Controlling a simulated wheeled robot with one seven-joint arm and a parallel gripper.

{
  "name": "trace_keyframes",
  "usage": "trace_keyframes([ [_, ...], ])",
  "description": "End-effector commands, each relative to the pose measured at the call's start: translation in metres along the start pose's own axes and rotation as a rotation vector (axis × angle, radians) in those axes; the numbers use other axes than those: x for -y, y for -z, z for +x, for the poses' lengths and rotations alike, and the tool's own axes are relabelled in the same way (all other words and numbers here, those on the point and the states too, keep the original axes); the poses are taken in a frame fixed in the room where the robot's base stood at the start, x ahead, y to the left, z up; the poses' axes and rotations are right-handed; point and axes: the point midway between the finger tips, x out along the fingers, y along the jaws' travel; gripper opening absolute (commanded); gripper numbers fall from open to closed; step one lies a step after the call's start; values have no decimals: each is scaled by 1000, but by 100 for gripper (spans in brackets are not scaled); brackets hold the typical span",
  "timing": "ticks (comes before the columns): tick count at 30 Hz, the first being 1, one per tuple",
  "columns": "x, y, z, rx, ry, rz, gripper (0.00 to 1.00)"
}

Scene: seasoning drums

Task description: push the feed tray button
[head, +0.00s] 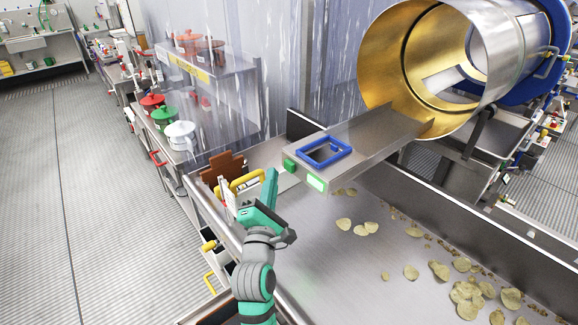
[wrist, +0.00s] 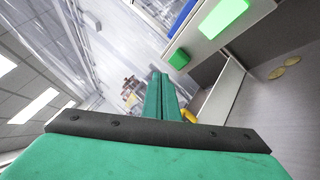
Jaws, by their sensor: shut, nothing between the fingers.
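The steel feed tray (head: 372,143) slopes out below the drum opening. On its front end is a dark green block-shaped button (head: 289,166), with a bright lit green panel (head: 317,183) to its right. In the wrist view the button (wrist: 179,59) and lit panel (wrist: 223,17) are at upper right. My gripper (head: 271,174) is teal, with its fingers closed together and nothing between them. Its tips are a little left of and below the button in the head view, apparently apart from it. In the wrist view the fingers (wrist: 160,82) point up, left of the button.
A blue frame (head: 324,151) lies on the tray. The gold-lined drum (head: 378,75) is behind. A brown clipboard (head: 222,168) and a yellow handle (head: 240,182) are close left of my gripper. Chips (head: 466,294) lie on the steel conveyor (head: 335,262). Lidded pots (head: 180,135) stand on the left shelf.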

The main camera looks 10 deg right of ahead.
Motion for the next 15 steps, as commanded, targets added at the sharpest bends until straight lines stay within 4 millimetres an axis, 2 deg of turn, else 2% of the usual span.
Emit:
trace_keyframes([
  [15, -22, 22, -29, -2, -2, 1, 0],
])
